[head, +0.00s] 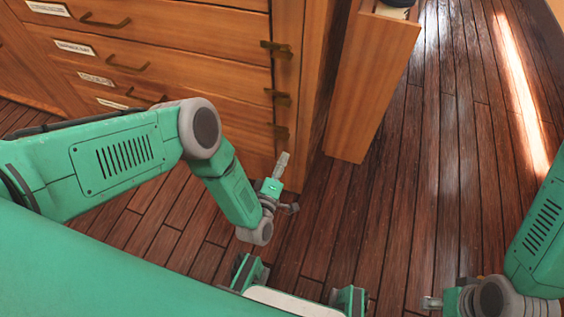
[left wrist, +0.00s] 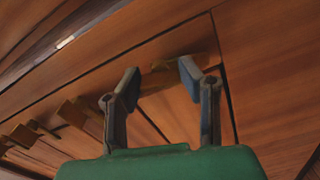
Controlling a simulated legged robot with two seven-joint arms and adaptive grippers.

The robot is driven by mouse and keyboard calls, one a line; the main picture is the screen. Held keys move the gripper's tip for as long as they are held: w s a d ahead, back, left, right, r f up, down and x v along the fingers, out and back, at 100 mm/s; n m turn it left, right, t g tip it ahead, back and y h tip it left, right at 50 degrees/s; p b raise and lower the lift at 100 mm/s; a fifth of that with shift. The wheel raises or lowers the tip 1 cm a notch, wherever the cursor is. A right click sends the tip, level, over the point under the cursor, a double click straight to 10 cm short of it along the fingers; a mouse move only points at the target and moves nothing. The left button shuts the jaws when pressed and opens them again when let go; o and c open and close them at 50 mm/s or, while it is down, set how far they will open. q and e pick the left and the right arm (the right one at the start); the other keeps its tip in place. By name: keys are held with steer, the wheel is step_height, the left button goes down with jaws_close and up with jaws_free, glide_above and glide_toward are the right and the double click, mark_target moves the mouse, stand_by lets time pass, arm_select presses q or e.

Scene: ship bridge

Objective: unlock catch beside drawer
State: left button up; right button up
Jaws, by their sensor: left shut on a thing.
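A column of brass catches runs down the edge of the wooden drawer cabinet in the head view: an upper one (head: 276,49), a middle one (head: 279,97) and a lower one (head: 279,132). My left gripper (head: 283,165) is low by the cabinet's front corner. In the left wrist view its two fingers (left wrist: 160,85) are on either side of another brass catch (left wrist: 158,80), shut on it. That catch lies beside a seam in the wood and is partly hidden by the fingers. My right gripper (head: 432,303) is at the bottom right, above the floor, away from the cabinet; its jaws are too small to read.
Labelled drawers with brass handles (head: 106,22) fill the cabinet front to the left. An upright wooden panel (head: 365,90), like a pulled-out unit, stands right of the catches. The plank floor (head: 440,170) is clear to the right.

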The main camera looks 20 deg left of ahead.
arm_select(q)
steer(key=shift+s+f+n, duration=0.1)
steer(key=shift+f+n, duration=0.05)
steer(key=shift+n, duration=0.5)
steer(key=shift+s+f+n, duration=0.1)
steer(key=shift+n, duration=0.55)
steer(key=o, duration=1.1)
steer(key=shift+a, duration=0.1)
steer(key=shift+w+r, duration=0.1)
steer(key=s, duration=0.7)
steer(key=shift+s+a, duration=0.1)
steer(key=shift+s, duration=0.15)
